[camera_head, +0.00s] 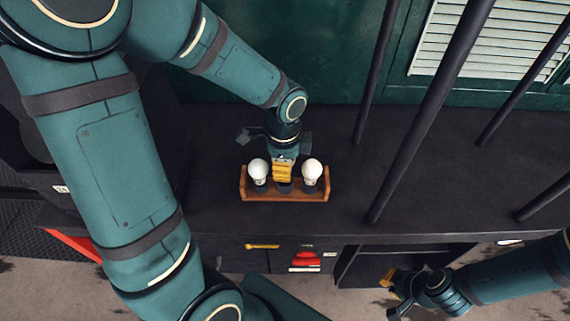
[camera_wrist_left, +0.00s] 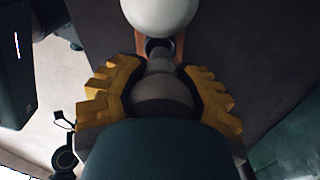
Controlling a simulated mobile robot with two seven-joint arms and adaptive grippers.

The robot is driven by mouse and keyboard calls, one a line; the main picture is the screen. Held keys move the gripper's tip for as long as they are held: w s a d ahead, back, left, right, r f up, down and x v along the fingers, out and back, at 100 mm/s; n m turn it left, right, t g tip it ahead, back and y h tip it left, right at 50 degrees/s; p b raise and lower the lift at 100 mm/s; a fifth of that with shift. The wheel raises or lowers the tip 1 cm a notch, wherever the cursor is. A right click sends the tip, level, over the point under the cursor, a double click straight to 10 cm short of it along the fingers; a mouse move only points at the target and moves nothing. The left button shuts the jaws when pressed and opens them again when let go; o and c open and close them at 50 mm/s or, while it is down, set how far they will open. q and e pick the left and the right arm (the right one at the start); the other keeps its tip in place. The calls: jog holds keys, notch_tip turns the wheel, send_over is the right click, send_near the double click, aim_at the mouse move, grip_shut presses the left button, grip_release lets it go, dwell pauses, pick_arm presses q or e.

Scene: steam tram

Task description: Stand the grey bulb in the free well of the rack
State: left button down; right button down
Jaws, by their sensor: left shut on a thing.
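The grey bulb (camera_wrist_left: 162,97) is between the yellow finger pads of my left gripper (camera_wrist_left: 164,98), which is shut on it. In the head view my left gripper (camera_head: 284,172) points down over the middle of the wooden rack (camera_head: 287,197), between two white bulbs, and largely hides the grey bulb. A dark well (camera_head: 284,187) shows just under the fingers. I cannot tell whether the bulb's lower end is inside it. My right gripper (camera_head: 391,290) is low at the right, away from the rack, with fingers apart and nothing between them.
White bulbs stand upright in the left well (camera_head: 258,170) and right well (camera_head: 311,172), close beside my left gripper. The rack sits near the front edge of a dark counter (camera_head: 350,205). Dark poles (camera_head: 425,115) rise at the right. The counter between rack and poles is clear.

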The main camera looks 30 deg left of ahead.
pick_arm(q)
jog(key=shift+f+b, duration=1.55)
jog(key=shift+f, duration=0.45)
dwell(0.9)
grip_release()
dwell(0.5)
jog(key=shift+r+p, duration=2.7)
jog(key=shift+r, duration=0.35)
